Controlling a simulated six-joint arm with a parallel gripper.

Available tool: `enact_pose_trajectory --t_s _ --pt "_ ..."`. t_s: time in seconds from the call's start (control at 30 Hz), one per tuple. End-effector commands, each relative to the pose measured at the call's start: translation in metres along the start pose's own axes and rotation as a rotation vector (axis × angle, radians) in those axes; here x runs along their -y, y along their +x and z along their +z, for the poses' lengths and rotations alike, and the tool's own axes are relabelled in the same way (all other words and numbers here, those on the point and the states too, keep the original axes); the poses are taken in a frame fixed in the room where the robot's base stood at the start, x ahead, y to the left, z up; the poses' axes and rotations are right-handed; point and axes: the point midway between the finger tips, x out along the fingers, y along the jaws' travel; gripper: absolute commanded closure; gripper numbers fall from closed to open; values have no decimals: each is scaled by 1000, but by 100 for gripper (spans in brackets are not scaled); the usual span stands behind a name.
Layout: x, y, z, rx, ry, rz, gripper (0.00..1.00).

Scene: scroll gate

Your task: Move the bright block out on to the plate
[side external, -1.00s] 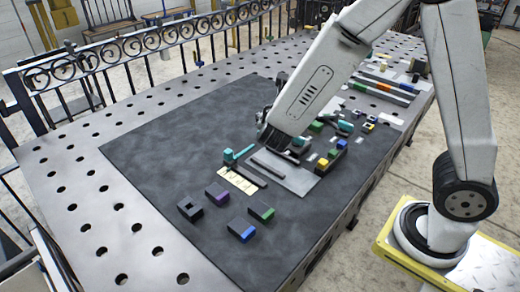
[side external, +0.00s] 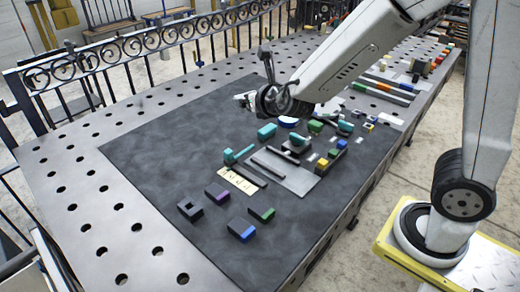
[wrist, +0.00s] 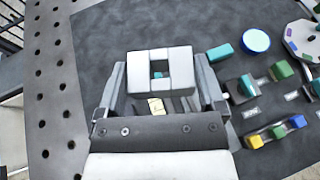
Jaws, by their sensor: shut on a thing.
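My gripper (wrist: 162,82) is shut on a pale grey square frame (wrist: 178,56) with a square hole in its middle. In the side view my gripper (side external: 252,100) is raised above the dark mat. A small teal patch shows through the frame's hole; I cannot tell whether it is inside or below. Which block is the bright one is unclear.
A cream board (side external: 238,181) lies next to a teal piece (side external: 230,156) and a flat grey panel (side external: 290,178) with dark bars. Several small dark-and-coloured blocks (side external: 241,229) stand at the mat's front. The mat's left part (side external: 150,150) is clear.

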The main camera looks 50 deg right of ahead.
Motion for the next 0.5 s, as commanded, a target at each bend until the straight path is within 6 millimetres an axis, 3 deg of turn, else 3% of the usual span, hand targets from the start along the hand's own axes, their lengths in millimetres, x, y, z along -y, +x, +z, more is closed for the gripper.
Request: enact_pose_trajectory --t_s 0.5 --pt "8 1 -2 4 27 -62 100"
